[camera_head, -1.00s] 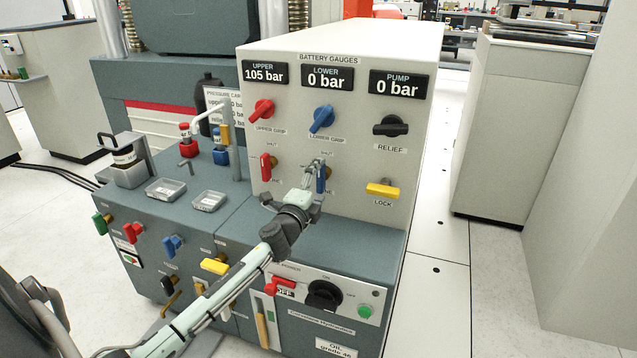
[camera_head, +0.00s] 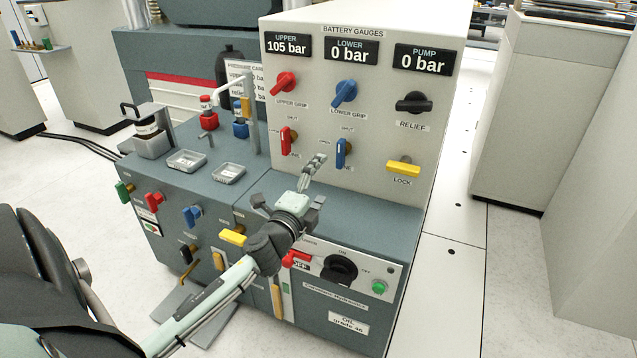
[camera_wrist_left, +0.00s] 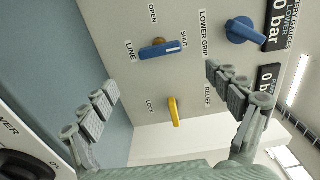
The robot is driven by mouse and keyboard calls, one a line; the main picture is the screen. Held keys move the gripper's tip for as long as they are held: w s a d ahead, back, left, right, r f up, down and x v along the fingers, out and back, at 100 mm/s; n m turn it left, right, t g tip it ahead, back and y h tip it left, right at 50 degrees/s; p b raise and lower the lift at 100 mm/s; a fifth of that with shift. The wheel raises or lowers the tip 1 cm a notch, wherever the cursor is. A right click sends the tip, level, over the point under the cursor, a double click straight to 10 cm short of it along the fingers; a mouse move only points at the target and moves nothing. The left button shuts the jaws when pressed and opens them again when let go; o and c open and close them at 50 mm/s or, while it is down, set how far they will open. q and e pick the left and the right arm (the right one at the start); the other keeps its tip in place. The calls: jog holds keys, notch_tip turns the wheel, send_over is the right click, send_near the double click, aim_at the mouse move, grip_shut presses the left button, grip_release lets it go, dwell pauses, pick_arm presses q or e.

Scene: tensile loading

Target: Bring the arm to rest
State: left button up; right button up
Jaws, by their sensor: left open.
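My left gripper (camera_head: 313,168) is open and empty in front of the upright gauge panel (camera_head: 375,130). It is apart from the blue line handle (camera_head: 341,153), which stands upright on the panel. In the left wrist view my gripper's fingers (camera_wrist_left: 161,80) are spread wide with nothing between them. Beyond them that view shows the blue line handle (camera_wrist_left: 160,48), turned toward SHUT, the yellow lock handle (camera_wrist_left: 174,112) and the blue lower grip knob (camera_wrist_left: 243,31). My right gripper is not in view.
The lower console (camera_head: 250,195) has two small trays (camera_head: 187,160), a red power lever (camera_head: 297,259) and a black rotary switch (camera_head: 340,269) near my left arm. The gauges read UPPER 105, LOWER 0 and PUMP 0 bar. Clear floor (camera_head: 455,280) lies to the right.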

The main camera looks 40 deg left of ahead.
pick_arm(q)
jog(key=shift+s+d, duration=0.1)
jog(key=shift+s, duration=0.35)
